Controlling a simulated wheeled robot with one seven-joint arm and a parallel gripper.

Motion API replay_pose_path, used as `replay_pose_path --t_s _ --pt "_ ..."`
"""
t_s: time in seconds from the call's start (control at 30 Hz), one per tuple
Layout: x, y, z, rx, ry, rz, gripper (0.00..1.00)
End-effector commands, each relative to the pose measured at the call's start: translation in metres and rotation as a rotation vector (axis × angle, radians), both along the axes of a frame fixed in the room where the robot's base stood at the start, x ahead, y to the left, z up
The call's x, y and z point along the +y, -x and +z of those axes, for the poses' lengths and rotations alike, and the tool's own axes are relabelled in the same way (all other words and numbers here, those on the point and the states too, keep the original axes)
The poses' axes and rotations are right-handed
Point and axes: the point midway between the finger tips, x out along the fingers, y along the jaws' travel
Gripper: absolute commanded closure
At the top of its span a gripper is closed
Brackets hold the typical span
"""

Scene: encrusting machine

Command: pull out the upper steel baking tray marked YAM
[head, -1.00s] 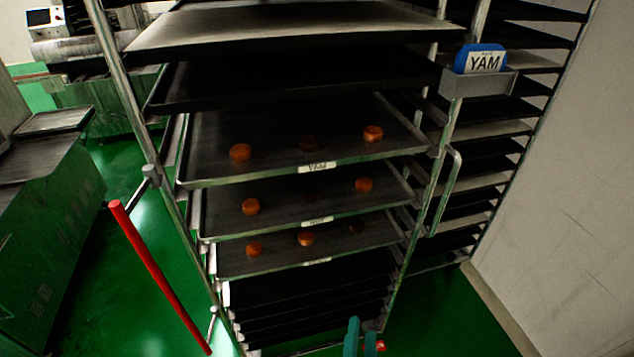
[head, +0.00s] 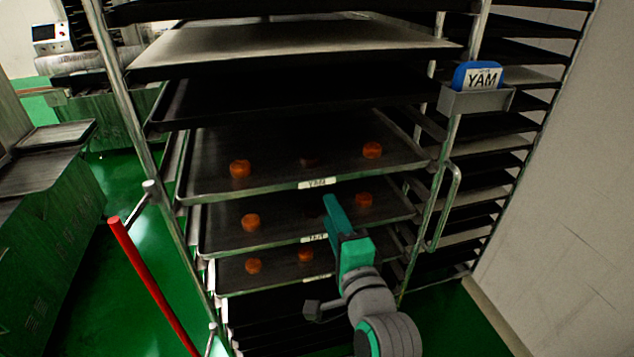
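The upper steel baking tray (head: 240,193) sits in the rack, with a white label reading YAM (head: 317,183) at the middle of its front edge. It bears orange round pieces (head: 372,150) and a darker one at the back. My gripper (head: 334,208) has teal fingers and is seen from behind. Its tip shows just below and right of the upper tray's label, overlapping the middle tray (head: 240,248). I see no contact with the upper tray's edge. The fingers overlap in this view, so their opening is hidden.
A lower tray (head: 240,286) with orange pieces sits below. A YAM sign in a blue holder (head: 478,76) hangs on the rack's right post. A red bar (head: 150,280) stands front left. A wall is at right.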

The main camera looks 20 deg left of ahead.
Motion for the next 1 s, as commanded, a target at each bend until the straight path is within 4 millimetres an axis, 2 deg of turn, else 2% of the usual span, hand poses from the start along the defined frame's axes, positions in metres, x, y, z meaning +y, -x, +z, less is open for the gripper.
replay_pose_path --t_s 0.1,0.27,0.7,1.0 --pt "0.004 -0.001 0.008 0.005 -0.012 0.014 0.62" --pt "0.011 -0.011 0.009 0.008 -0.015 0.017 0.62" --pt "0.052 -0.071 0.009 0.005 -0.013 0.016 0.62" --pt "0.063 -0.089 0.009 0.005 -0.014 0.014 0.62"
